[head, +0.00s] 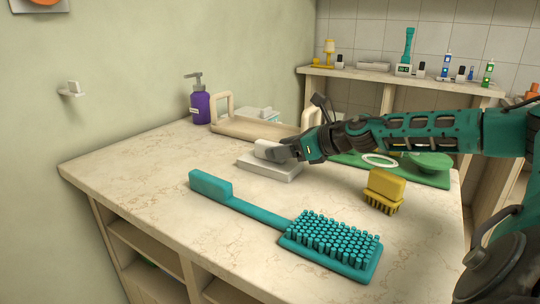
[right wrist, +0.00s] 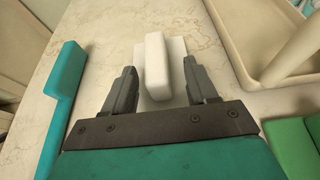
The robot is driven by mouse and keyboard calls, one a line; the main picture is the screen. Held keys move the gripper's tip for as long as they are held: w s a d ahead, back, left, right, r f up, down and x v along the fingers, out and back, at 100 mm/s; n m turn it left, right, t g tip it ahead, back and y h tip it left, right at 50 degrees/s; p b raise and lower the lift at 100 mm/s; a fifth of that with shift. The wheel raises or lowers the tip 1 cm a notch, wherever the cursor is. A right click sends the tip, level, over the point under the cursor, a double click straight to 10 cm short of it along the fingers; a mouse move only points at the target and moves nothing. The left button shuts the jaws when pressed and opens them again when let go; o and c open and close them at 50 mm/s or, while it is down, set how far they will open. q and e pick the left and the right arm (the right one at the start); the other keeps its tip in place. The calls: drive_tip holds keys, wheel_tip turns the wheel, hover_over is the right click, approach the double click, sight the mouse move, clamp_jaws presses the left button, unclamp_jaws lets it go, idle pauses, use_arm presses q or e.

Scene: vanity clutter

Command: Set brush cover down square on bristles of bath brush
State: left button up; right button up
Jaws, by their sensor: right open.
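The bath brush (head: 240,207) is teal and lies on the marbled counter with its bristles (head: 330,236) facing up at the front right and its handle pointing back left. The brush cover (head: 268,168) is a white flat block with a raised grip on top, resting on the counter behind the brush. My right gripper (head: 278,150) is at the cover's grip. In the right wrist view the open fingers (right wrist: 162,88) stand on either side of the white grip (right wrist: 155,65), with gaps showing. The brush handle (right wrist: 65,85) shows at the left there. My left gripper is not in view.
A yellow brush (head: 385,185) stands right of the cover. A beige tray (head: 235,128) and purple pump bottle (head: 200,105) are behind. A green tray (head: 437,180) with a white ring (head: 380,160) lies beyond my right arm. The counter's front left is clear.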

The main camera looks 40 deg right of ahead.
drive_tip(key=shift+w+a+r+p, duration=0.1)
drive_tip(key=shift+w+r+p, duration=0.1)
drive_tip(key=shift+p, duration=0.3)
drive_tip(key=shift+w+a+f+p, duration=0.15)
drive_tip(key=shift+w+a+p, duration=0.3)
drive_tip(key=shift+p, duration=0.7)
drive_tip(key=shift+w+f+p, duration=0.25)
drive_tip(key=shift+w+p, duration=0.2)
drive_tip(key=shift+w, duration=0.2)
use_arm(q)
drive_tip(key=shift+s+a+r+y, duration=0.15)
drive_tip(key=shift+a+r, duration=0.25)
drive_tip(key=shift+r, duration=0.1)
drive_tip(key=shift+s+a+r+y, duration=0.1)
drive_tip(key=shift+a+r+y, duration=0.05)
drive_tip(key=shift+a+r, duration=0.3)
use_arm(e)
drive_tip(key=shift+w+a+f, duration=0.1)
drive_tip(key=shift+w+f, duration=0.3)
drive_tip(key=shift+c, duration=0.3)
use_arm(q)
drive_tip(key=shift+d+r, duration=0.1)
use_arm(e)
drive_tip(key=c, duration=1)
